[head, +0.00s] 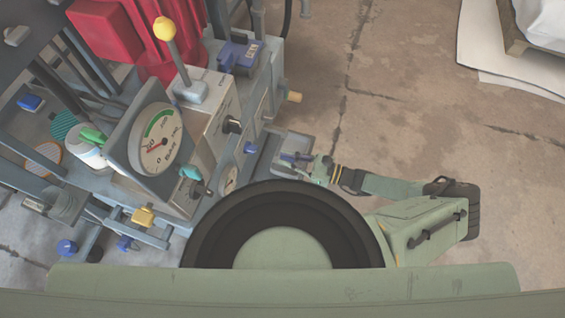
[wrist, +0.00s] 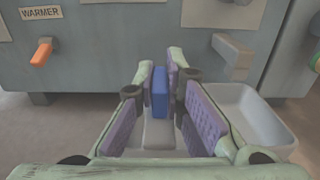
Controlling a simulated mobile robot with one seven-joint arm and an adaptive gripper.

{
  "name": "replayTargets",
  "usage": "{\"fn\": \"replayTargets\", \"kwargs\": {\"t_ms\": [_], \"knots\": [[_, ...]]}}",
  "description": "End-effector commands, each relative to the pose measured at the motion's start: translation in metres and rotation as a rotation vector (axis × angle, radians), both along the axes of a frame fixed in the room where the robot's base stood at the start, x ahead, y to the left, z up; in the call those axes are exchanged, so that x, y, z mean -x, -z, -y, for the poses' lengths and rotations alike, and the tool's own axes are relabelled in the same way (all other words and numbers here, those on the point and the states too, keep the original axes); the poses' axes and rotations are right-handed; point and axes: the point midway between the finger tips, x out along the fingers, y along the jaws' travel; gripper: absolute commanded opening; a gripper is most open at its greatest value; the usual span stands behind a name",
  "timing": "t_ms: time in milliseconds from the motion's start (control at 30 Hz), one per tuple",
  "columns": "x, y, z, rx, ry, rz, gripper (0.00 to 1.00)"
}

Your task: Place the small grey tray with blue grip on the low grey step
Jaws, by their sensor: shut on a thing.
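The small grey tray (wrist: 255,115) shows at the right in the wrist view, in front of the machine's side. Its blue grip (wrist: 159,92) stands between the purple finger pads of my gripper (wrist: 163,95), which is shut on it. In the head view my gripper (head: 311,168) holds the tray (head: 293,141) by the grip, close to the machine's right side. The tray looks roughly level and empty. I cannot clearly pick out the low grey step; a grey ledge at the machine's side is partly hidden by the tray and my arm.
The press has a gauge (head: 157,140), a yellow-knobbed lever (head: 166,30) and a red housing (head: 105,28). In the wrist view an orange knob (wrist: 41,52) and a grey bracket (wrist: 232,58) stick out from its wall. Open concrete floor (head: 400,110) lies to the right.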

Motion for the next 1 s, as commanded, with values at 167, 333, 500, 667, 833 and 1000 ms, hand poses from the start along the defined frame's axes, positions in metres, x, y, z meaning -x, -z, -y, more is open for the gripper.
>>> {"fn": "replayTargets", "kwargs": {"t_ms": [167, 333, 500, 667, 833, 1000], "knots": [[-0.004, 0.0, -0.013, -0.003, -0.002, 0.001, 0.0], [-0.006, 0.028, -0.017, -0.001, 0.001, 0.001, 0.0], [-0.006, 0.035, -0.016, -0.001, 0.0, 0.0, 0.0], [-0.005, 0.034, -0.016, -0.001, 0.0, 0.0, 0.0], [-0.005, 0.038, -0.016, 0.001, 0.0, 0.0, 0.13], [-0.005, 0.037, -0.016, 0.001, 0.0, 0.0, 0.24]]}}
